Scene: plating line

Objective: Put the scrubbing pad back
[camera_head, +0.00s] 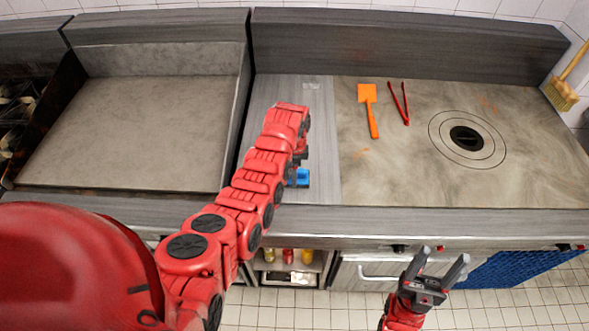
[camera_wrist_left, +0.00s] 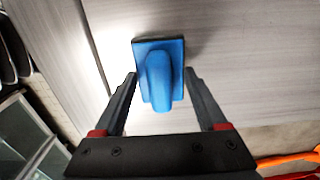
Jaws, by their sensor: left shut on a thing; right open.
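The blue scrubbing pad (camera_head: 302,178) with its raised handle is at the grey steel strip of the worktop, partly hidden behind my left arm in the head view. In the left wrist view the pad (camera_wrist_left: 158,78) sits between the two fingers of my left gripper (camera_wrist_left: 162,90), which is shut on it. The pad is at or just above the steel surface; I cannot tell if it touches. My left gripper (camera_head: 299,160) is mostly covered by its wrist in the head view. My right gripper (camera_head: 443,257) is open and empty, in front of the counter edge.
An orange spatula (camera_head: 368,108) and red tongs (camera_head: 399,103) lie on the stained plate (camera_head: 400,175) right of the strip, near a round ringed opening (camera_head: 466,137). A flat griddle (camera_head: 135,130) is at left. A brush (camera_head: 562,92) hangs at far right. The strip's back is mostly clear.

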